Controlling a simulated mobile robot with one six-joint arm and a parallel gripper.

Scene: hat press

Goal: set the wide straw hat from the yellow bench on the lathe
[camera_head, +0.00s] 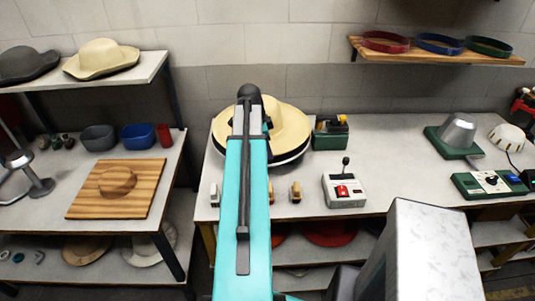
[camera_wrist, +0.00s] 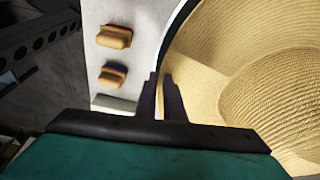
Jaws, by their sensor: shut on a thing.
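The wide straw hat (camera_head: 290,125) is at the back of the middle bench (camera_head: 390,145), partly hidden behind my arm. It fills the right of the wrist view (camera_wrist: 285,95), its ribbed crown at the right and its brim towards my fingers. My gripper (camera_wrist: 160,98) is shut on the edge of the brim; in the head view my arm hides it. A round pale plate with a dark edge (camera_head: 288,160) shows just below the hat, perhaps the lathe. I cannot tell whether the hat rests on it.
A green box (camera_head: 330,134) stands close right of the hat. Small wooden-topped brushes (camera_head: 296,191) and a lever box with a red switch (camera_head: 344,190) are near the front. A left bench holds a wooden board (camera_head: 85,190). A shelf (camera_head: 430,52) with coloured bands is above right.

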